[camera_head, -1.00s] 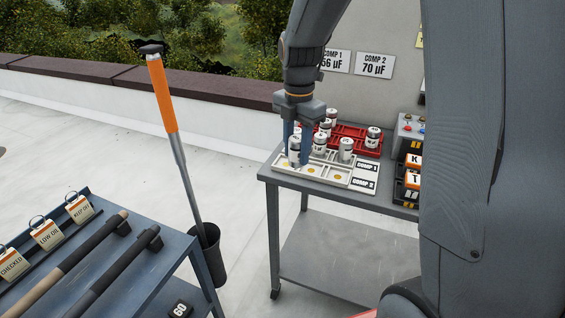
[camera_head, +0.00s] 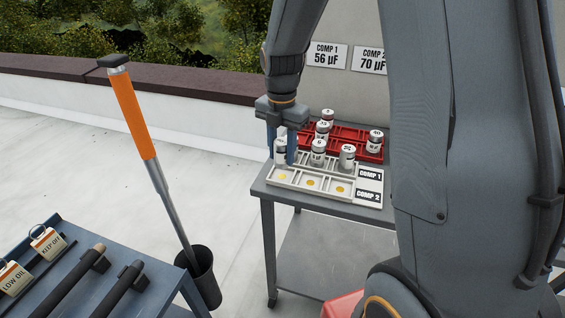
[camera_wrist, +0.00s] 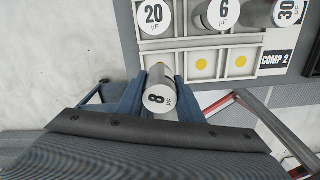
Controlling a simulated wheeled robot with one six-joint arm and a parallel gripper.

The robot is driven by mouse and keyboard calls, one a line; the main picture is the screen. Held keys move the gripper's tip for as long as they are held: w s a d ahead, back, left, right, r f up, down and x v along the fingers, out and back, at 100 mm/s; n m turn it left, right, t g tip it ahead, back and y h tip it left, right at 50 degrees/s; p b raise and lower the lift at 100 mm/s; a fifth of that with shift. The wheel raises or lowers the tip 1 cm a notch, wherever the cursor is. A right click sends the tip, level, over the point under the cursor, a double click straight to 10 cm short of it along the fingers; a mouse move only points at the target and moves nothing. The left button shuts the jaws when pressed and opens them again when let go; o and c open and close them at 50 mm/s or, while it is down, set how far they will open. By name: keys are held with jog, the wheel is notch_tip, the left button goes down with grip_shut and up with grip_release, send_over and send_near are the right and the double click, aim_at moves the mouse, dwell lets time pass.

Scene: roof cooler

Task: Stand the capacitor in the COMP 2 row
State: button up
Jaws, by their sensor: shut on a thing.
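My gripper (camera_head: 281,148) is over the left end of the pale tray (camera_head: 310,195). In the wrist view, my gripper (camera_wrist: 160,84) is shut on a silver capacitor (camera_wrist: 158,102) with an 8 on its white end, held between the blue fingers. It overlaps the left cell of the COMP 2 row in that view; its height above the tray is hard to tell. The COMP 2 row (camera_wrist: 221,63) shows yellow dots in its other cells. Capacitors marked 20 (camera_wrist: 153,13), 6 (camera_wrist: 224,10) and 30 (camera_wrist: 288,10) stand in the row behind.
A red tray (camera_head: 352,131) with several capacitors stands behind the pale tray on the grey table (camera_head: 300,204). Signs COMP 1 (camera_head: 326,54) and COMP 2 (camera_head: 368,59) hang above. An orange-handled tool (camera_head: 133,110) stands in a black holder at the left.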

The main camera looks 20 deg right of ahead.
aim_at(282, 164)
jog(key=shift+f+p, duration=0.4)
jog(key=shift+f, duration=1.7)
jog(key=shift+f, duration=0.2)
jog(key=o, duration=1.1)
